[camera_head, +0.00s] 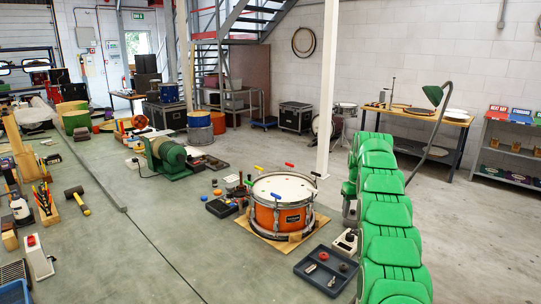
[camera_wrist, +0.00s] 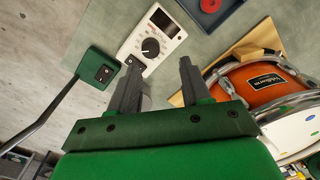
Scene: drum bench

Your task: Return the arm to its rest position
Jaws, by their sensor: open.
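My gripper (camera_wrist: 159,63) shows in the wrist view with its two grey fingers apart and nothing held between them. A white meter with a round dial (camera_wrist: 152,38) lies just beyond the fingertips; I cannot tell whether they touch it. My green arm (camera_head: 385,215) rises from the lower right in the head view, bent over at the top. The orange snare drum (camera_head: 283,205) stands on a wooden board left of the arm. The drum is also at the right of the wrist view (camera_wrist: 262,85). In the head view the gripper is largely hidden by the arm.
A dark blue parts tray (camera_head: 325,270) lies in front of the drum. The green desk lamp (camera_head: 434,95) leans behind my arm; its square base (camera_wrist: 97,68) is left of the fingers. Open floor lies right.

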